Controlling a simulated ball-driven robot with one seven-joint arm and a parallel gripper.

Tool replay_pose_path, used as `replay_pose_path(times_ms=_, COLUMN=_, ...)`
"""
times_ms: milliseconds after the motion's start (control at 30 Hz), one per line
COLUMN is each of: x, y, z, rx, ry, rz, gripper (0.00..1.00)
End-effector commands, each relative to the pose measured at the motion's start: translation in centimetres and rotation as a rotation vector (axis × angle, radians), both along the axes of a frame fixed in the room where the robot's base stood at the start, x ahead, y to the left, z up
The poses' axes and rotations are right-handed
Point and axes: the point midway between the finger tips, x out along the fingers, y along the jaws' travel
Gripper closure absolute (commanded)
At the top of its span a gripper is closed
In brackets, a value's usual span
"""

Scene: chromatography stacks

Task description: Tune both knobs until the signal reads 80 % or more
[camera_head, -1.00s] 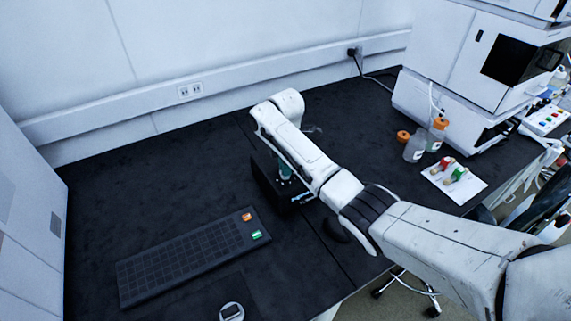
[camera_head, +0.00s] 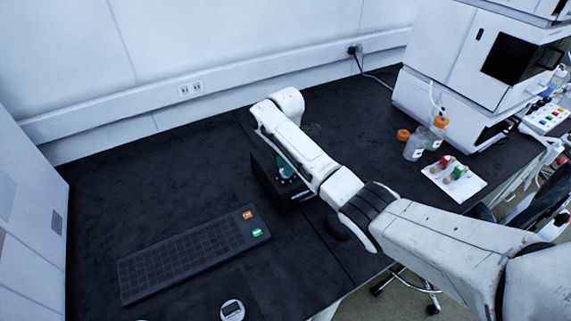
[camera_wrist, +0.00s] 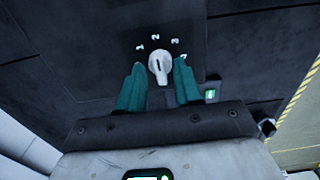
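A pale grey knob (camera_wrist: 159,66) with a pointer shape sits on a dark panel in the wrist view, with white numbers around its far side. My gripper (camera_wrist: 159,82) is open, its teal fingers on either side of the knob with narrow gaps showing. Whether it touches the knob lower down is hidden. A small green lit display (camera_wrist: 210,94) shows beside the right finger, too small to read. In the head view my gripper (camera_head: 287,172) is at a black box (camera_head: 266,180), partly hidden by my arm.
A black gridded panel (camera_head: 185,255) with orange and green labels lies left of the box. A small round device (camera_head: 232,311) is at the front. Bottles (camera_head: 414,147) and a white sheet with coloured items (camera_head: 450,190) lie right. The back left table is clear.

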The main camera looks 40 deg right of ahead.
Motion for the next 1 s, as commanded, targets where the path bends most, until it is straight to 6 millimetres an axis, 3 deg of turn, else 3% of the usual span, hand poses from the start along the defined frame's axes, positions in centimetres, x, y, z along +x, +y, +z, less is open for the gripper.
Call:
replay_pose_path(times_ms=367, x=0.0, y=0.0, z=0.6, rx=0.0, ry=-0.001, rz=-0.001, gripper=0.62)
replay_pose_path(times_ms=833, x=0.0, y=-0.1, z=8.9, rx=-0.002, ry=-0.003, rz=-0.001, gripper=0.62)
replay_pose_path(times_ms=1000, x=0.0, y=0.0, z=10.5, rx=0.0, ry=0.0, rz=0.0, gripper=0.62)
